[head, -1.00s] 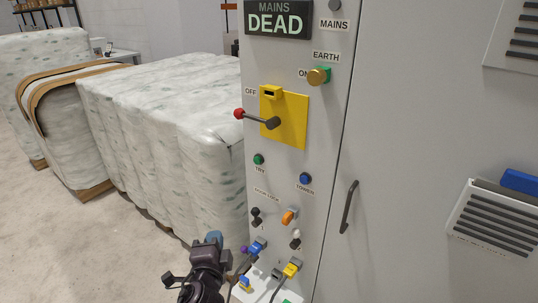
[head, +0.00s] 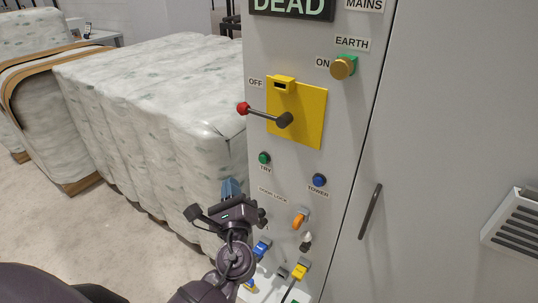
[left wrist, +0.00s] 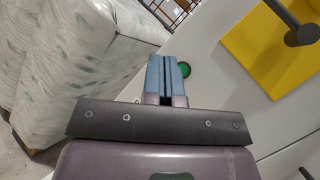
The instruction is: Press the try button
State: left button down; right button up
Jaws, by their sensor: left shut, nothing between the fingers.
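The try button (head: 264,158) is a small green round button on the light grey cabinet, with a TRY label just under it. In the left wrist view the green button (left wrist: 185,69) shows just right of the blue fingertips. My left gripper (head: 230,188) is shut and empty, its blue fingers pointing up, below and left of the button in the head view. In the left wrist view the shut fingers (left wrist: 163,78) partly overlap the button's left edge. Whether they touch it I cannot tell. My right gripper is not in view.
A yellow switch plate (head: 310,116) with a red-knobbed lever (head: 266,115) sits above the button. A blue TOWER button (head: 319,180) is to the right, an orange key (head: 300,220) lower. Wrapped bales (head: 150,95) stand left of the cabinet.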

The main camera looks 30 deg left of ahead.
aim_at(263, 159)
pick_arm(q)
jog(key=shift+s+m, duration=0.25)
jog(key=shift+m, duration=0.35)
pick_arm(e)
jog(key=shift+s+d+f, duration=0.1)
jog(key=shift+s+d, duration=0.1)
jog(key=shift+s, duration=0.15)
pick_arm(q)
jog(key=shift+w+r, duration=0.1)
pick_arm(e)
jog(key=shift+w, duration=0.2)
pick_arm(q)
jog(key=w, duration=0.8)
jog(key=shift+w+d+b, duration=0.3)
jog(key=shift+d+b, duration=0.05)
jog(key=shift+b, duration=0.05)
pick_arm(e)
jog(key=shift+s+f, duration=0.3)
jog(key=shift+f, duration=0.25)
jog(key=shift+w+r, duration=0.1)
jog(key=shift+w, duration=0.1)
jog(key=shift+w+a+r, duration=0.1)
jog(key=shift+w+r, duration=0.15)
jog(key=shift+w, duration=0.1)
